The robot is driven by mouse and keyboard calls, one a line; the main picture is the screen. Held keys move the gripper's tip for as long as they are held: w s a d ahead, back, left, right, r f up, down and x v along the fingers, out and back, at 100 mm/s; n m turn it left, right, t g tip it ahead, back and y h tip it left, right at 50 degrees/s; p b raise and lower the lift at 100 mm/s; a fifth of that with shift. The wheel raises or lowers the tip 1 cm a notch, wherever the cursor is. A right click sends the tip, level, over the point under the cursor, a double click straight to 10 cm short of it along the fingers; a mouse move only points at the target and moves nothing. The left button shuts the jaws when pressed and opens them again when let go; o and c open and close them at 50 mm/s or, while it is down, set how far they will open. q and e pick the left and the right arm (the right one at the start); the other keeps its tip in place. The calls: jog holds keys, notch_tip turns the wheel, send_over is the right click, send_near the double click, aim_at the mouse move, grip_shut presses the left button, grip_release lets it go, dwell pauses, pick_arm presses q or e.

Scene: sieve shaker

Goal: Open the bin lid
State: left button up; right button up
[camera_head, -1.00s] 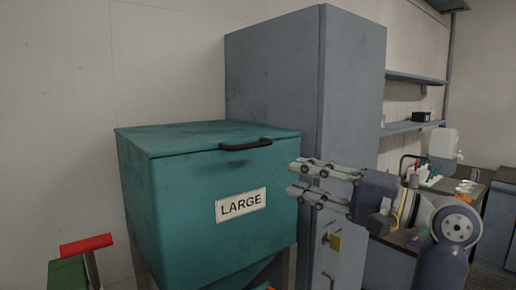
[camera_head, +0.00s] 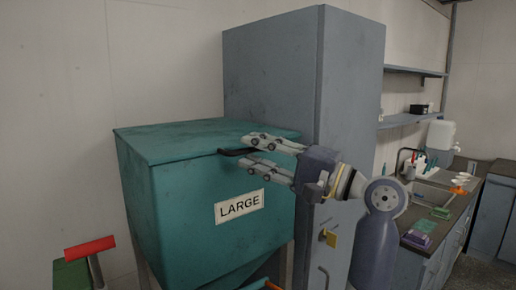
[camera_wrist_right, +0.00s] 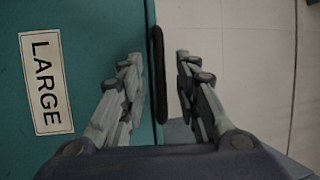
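The teal bin (camera_head: 190,210) with the "LARGE" label stands left of centre, and its flat lid (camera_head: 185,138) is closed. A black handle (camera_head: 232,152) sits on the lid's front edge, partly hidden by my right gripper (camera_head: 249,151) in the head view. My right gripper is open at the handle. In the right wrist view the handle (camera_wrist_right: 158,75) lies between the two open fingers (camera_wrist_right: 158,80), with a gap on each side. My left gripper is not in view.
A tall grey cabinet (camera_head: 300,90) stands right behind the bin. A red-handled green item (camera_head: 90,248) is at the lower left. A counter (camera_head: 450,210) with a sink and small items is at the right.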

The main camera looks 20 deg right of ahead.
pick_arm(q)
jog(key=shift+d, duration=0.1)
pick_arm(e)
jog(key=shift+c, duration=0.6)
grip_shut()
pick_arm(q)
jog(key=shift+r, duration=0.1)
pick_arm(e)
jog(key=shift+r, duration=0.1)
